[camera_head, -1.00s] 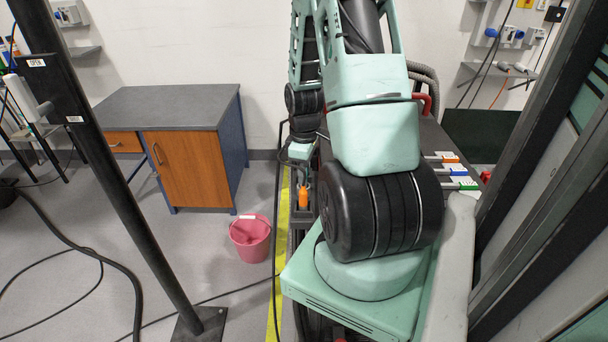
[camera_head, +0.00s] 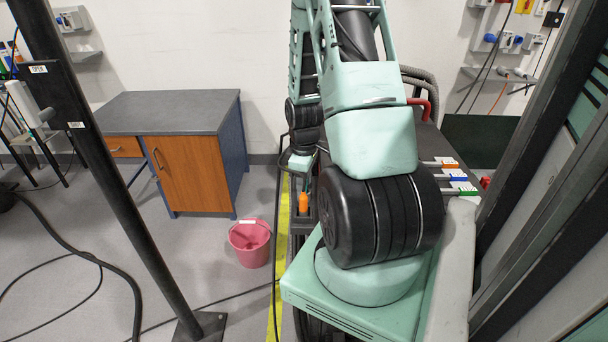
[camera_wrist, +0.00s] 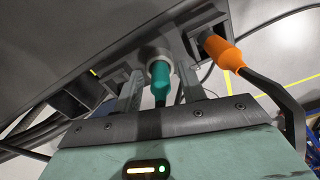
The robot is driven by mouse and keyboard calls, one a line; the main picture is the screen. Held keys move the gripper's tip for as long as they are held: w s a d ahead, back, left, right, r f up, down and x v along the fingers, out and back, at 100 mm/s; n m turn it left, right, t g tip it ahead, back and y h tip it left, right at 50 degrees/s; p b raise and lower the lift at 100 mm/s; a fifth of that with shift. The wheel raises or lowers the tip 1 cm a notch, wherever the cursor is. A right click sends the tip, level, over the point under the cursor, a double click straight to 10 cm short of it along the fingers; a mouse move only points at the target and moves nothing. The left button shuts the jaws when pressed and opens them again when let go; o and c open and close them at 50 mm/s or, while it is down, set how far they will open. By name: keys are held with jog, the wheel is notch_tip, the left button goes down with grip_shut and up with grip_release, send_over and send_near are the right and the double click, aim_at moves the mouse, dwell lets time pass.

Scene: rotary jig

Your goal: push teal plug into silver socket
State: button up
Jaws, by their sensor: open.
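The teal plug (camera_wrist: 160,76) shows in the middle of the wrist view, with its far end at the round silver socket (camera_wrist: 152,54). How deep it sits in the socket cannot be told. My gripper (camera_wrist: 163,82) is open, with one finger on each side of the teal plug and visible gaps between. In the head view my gripper is mostly hidden beside the rail, and the teal plug and silver socket cannot be made out there.
An orange plug (camera_wrist: 222,50) with a black cable sits just right of my gripper; it also shows in the head view (camera_head: 303,202). A pink bucket (camera_head: 249,243) stands on the floor beside a cabinet (camera_head: 185,165). A dark post (camera_head: 110,180) rises at left.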

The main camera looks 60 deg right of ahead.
notch_tip(320, 180, up, 12)
jog(key=b, duration=0.2)
dwell(0.4)
jog(key=w+a+r+n, duration=0.1)
jog(key=w+a, duration=0.3)
jog(key=a, duration=0.7)
jog(key=w+a+r+n, duration=0.1)
jog(key=w+a, duration=0.2)
jog(key=a, duration=0.9)
jog(key=s+a+r+n, duration=0.1)
jog(key=s+a, duration=0.6)
jog(key=a, duration=0.4)
jog(key=s+a+n, duration=0.2)
jog(key=s+a, duration=0.5)
jog(key=a, duration=0.4)
jog(key=shift+r+y, duration=0.3)
jog(key=shift+r, duration=0.05)
jog(key=shift+f+b, duration=0.1)
jog(key=shift+b, duration=0.2)
